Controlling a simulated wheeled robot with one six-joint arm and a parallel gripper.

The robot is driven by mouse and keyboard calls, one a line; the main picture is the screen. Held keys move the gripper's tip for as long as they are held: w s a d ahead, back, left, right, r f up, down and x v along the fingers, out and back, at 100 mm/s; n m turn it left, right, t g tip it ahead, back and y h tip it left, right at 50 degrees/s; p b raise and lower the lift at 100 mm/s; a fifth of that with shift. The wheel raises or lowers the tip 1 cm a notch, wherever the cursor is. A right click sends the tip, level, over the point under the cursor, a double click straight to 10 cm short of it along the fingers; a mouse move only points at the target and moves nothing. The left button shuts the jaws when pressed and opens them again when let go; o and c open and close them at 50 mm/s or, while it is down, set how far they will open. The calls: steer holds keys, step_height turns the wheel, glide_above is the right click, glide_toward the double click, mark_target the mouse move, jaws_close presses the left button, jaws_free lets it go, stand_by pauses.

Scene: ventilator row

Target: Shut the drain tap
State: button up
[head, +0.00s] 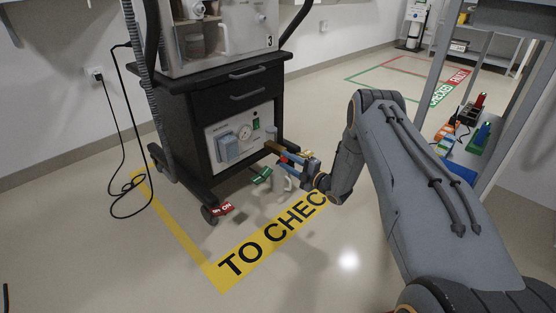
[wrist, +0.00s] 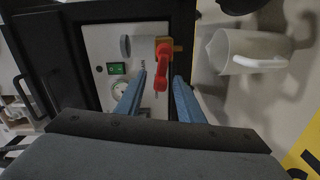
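The drain tap (wrist: 162,72) has a red lever and a brass body, and it sticks out from the white lower panel of ventilator 3. In the wrist view the lever lies between the two blue fingers of my gripper (wrist: 160,78), which stand apart with a gap on each side. In the head view my gripper (head: 290,160) is at the right side of the panel, by the brass tap body (head: 271,147). The fingers hide part of the lever there. I cannot tell whether a finger touches it.
The panel has a gauge (wrist: 119,90) and a green switch (wrist: 117,69). The dark cart (head: 240,95) stands close left. A shelf (head: 462,150) with tools is at right.

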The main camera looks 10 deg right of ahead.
mark_target(283, 159)
steer(key=b+x, duration=0.1)
steer(key=x, duration=0.3)
steer(key=shift+w+a+b, duration=0.2)
steer(key=shift+b, duration=0.2)
steer(key=shift+c, duration=0.2)
jaws_close()
